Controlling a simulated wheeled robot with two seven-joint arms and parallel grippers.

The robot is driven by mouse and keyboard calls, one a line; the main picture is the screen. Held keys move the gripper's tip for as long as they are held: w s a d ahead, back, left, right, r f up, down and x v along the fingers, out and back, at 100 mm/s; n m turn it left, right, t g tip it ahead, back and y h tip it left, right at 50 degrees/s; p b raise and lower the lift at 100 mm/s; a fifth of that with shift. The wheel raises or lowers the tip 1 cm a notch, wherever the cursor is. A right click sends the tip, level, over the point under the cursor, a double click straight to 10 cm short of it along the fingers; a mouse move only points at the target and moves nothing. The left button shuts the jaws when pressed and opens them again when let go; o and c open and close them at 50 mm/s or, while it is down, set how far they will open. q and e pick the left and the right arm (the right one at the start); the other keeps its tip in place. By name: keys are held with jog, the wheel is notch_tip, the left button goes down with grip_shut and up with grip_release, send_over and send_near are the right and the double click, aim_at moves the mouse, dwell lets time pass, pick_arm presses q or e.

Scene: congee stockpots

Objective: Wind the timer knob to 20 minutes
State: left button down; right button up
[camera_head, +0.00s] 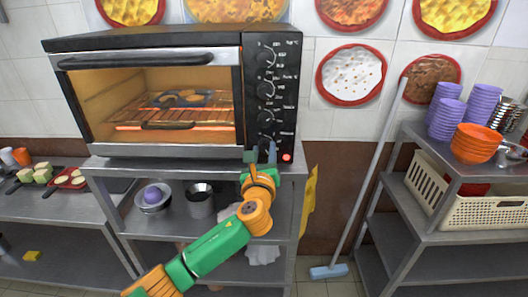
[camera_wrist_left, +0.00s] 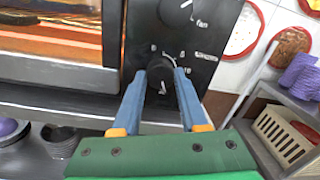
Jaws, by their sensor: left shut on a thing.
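A black toaster oven (camera_head: 150,105) stands on a metal shelf, its interior lit orange. Its control panel (camera_head: 272,65) at the right carries a column of black knobs. The bottom one, the timer knob (camera_wrist_left: 160,76), shows in the left wrist view with white marks around it and a white pointer line. My left gripper (camera_head: 262,154) is at the bottom of the panel. In the left wrist view its blue fingers (camera_wrist_left: 162,84) are shut on the knob, one on each side. The exact pointer reading is too small to tell. My right gripper is not in view.
A red light (camera_head: 287,157) glows at the panel's lower right corner. Food on a dark tray (camera_head: 181,98) sits inside the oven. Bowls stand on the shelf below. A broom (camera_head: 365,185) leans right of the oven, beside a rack with purple cups (camera_head: 446,118) and a cream basket (camera_head: 470,213).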

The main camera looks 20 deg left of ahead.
pick_arm(q)
jog(key=shift+f+m, duration=0.1)
jog(key=shift+m, duration=0.7)
jog(key=shift+c, duration=2.2)
grip_release()
jog(key=b+v, duration=0.1)
jog(key=v, duration=0.6)
jog(key=shift+b, duration=0.4)
